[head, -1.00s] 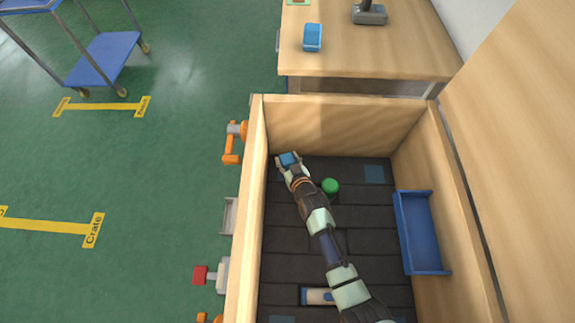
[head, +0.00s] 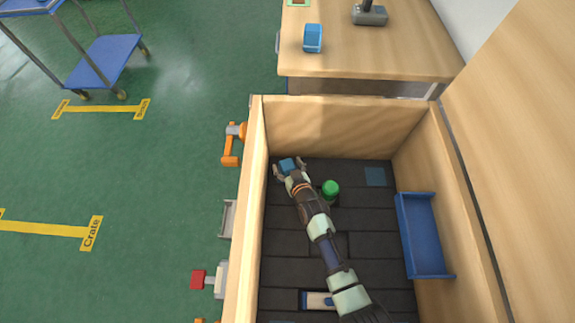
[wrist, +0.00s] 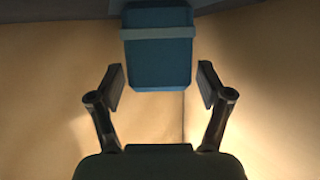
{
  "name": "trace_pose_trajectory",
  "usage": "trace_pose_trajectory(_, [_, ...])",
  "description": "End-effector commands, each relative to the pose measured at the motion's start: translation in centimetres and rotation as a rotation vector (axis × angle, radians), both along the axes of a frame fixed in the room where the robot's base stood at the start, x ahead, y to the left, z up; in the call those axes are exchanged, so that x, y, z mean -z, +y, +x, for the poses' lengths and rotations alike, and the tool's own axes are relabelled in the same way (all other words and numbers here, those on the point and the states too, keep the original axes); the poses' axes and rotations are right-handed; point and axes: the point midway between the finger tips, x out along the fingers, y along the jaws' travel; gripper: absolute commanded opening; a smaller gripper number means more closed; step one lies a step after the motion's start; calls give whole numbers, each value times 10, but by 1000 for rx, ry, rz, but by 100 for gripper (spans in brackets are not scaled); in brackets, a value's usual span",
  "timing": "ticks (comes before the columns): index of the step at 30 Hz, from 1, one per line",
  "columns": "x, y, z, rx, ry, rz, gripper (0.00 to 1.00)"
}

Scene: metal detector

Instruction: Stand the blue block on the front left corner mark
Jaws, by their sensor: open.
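The blue block (head: 287,165) is in the far left corner of the wooden bin in the head view. In the wrist view the block (wrist: 158,50) has a lighter blue band and meets the dark floor at the top of the picture. A bluish patch, seemingly a corner mark, shows at its base there, mostly hidden. My gripper (head: 289,170) is open in the same corner. In the wrist view its fingers (wrist: 160,90) are spread wide, with gaps on both sides of the block. The block lies mostly beyond the fingertips, and neither finger touches it.
A green cylinder (head: 330,189) stands close right of my wrist. A blue tray (head: 420,235) lies along the right wall. Another blue square mark (head: 375,177) is bare at the far right. The bin's wooden walls (head: 340,125) rise close to my gripper.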

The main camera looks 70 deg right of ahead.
Motion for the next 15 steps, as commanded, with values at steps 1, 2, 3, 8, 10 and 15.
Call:
trace_pose_trajectory(1, [-8, 6, -6, 1, 2, 5, 78])
trace_pose_trajectory(2, [-11, 10, -10, 1, 2, 5, 78])
trace_pose_trajectory(3, [-15, 15, -15, 0, 3, 5, 78])
trace_pose_trajectory(8, [-21, 31, -30, 1, 1, 4, 78])
trace_pose_trajectory(10, [-21, 34, -32, 0, 1, 3, 78])
trace_pose_trajectory(15, [-19, 35, -33, 0, 1, 1, 78])
